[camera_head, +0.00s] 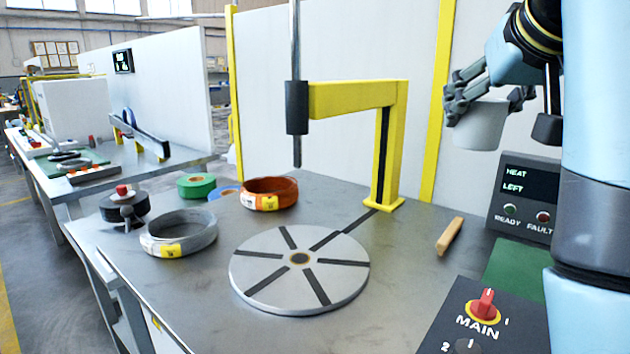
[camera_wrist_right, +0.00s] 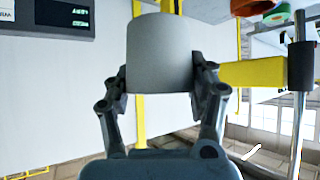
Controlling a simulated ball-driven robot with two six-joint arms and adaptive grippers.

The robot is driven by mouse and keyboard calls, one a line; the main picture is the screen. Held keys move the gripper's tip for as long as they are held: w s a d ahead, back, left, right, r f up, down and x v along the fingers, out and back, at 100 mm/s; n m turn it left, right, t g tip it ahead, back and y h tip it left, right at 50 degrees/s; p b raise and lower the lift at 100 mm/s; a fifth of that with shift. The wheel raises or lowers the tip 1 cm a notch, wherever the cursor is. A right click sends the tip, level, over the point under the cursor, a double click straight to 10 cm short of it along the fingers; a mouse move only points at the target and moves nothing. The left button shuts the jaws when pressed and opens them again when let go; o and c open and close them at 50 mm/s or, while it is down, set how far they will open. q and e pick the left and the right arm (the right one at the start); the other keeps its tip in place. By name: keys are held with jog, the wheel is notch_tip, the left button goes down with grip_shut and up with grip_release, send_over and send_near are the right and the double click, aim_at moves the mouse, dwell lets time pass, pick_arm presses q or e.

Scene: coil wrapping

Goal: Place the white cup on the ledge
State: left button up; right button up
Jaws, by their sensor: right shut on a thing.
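The white cup (camera_head: 481,125) is held in the air at the upper right of the head view, above the level of the control box. My right gripper (camera_head: 490,108) is shut on it, with fingers on both sides. In the right wrist view the cup (camera_wrist_right: 159,55) sits between the two fingertips of the right gripper (camera_wrist_right: 160,80), and it appears upside down there because that view is turned over. I cannot make out a ledge clearly in either view. My left gripper is not in view.
A round plate with dark slots (camera_head: 300,290) lies on the metal table, near a yellow post arm (camera_head: 350,98). A grey coil (camera_head: 178,240) and an orange coil (camera_head: 270,200) lie left. A wooden block (camera_head: 450,236) and control box (camera_head: 525,195) stand right.

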jog(key=shift+s+a+r+n+y, duration=0.1)
jog(key=shift+a+r+n+y, duration=0.4)
jog(key=shift+a+r, duration=0.55)
